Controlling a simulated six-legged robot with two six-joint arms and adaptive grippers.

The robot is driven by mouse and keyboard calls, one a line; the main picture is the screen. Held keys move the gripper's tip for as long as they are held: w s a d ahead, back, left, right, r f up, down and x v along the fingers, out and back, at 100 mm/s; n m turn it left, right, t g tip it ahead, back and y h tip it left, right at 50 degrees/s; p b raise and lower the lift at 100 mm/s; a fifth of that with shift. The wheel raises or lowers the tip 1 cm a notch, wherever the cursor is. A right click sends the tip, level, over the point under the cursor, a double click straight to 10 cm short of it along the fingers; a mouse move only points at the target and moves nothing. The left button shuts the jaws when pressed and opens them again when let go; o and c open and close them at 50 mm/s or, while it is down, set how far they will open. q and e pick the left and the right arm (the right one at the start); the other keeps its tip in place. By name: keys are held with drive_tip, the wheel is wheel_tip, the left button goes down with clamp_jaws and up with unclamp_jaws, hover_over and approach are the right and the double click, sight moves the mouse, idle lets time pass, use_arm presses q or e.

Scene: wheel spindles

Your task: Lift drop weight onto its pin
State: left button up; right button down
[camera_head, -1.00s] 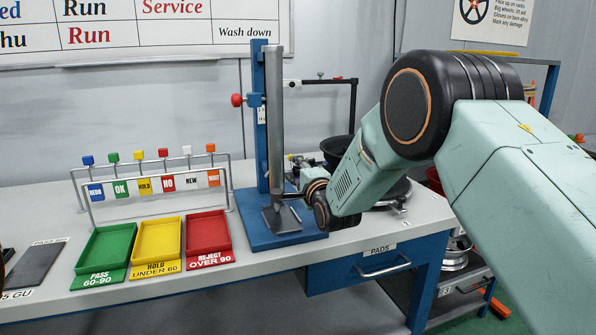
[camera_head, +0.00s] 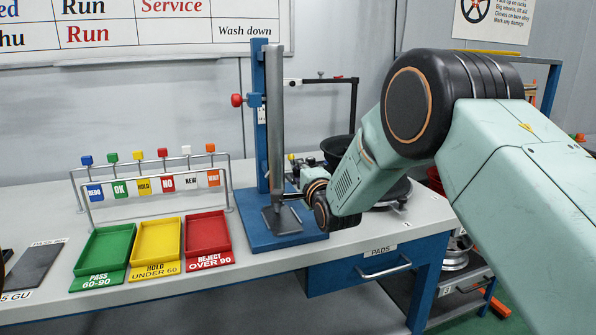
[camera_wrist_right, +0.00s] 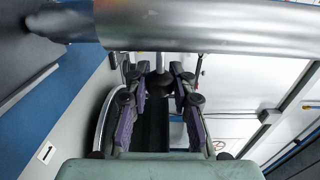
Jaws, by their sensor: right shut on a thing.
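The drop tester stands on a blue base (camera_head: 256,237), with a blue post (camera_head: 261,150) and an upright silver tube (camera_head: 276,120). A red-knobbed pin (camera_head: 237,100) sits at a blue block high on the post. My right gripper (camera_head: 292,196) is low beside the tube, partly hidden by my wrist. In the right wrist view, my right gripper (camera_wrist_right: 158,88) is shut on a dark round knob (camera_wrist_right: 159,82). A short silver stem runs from the knob toward the silver tube (camera_wrist_right: 200,25). The knob seems to belong to the drop weight, whose body I cannot see.
Green (camera_head: 106,248), yellow (camera_head: 157,241) and red (camera_head: 208,233) trays lie left of the tester, in front of a tag rack (camera_head: 148,180). A dark pad (camera_head: 30,266) lies at far left. A black arm stand (camera_head: 352,105) is behind my right wrist.

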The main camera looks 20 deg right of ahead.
wheel_tip(320, 180, up, 21)
drive_tip(key=p, duration=1.1)
drive_tip(key=shift+w+r+p, duration=0.15)
drive_tip(key=shift+w+p, duration=0.05)
drive_tip(key=shift+p, duration=0.1)
drive_tip(key=c, duration=1.6)
unclamp_jaws()
drive_tip(key=shift+c, duration=0.2)
drive_tip(key=o, duration=0.5)
drive_tip(key=shift+s+r, duration=0.1)
drive_tip(key=shift+s, duration=0.05)
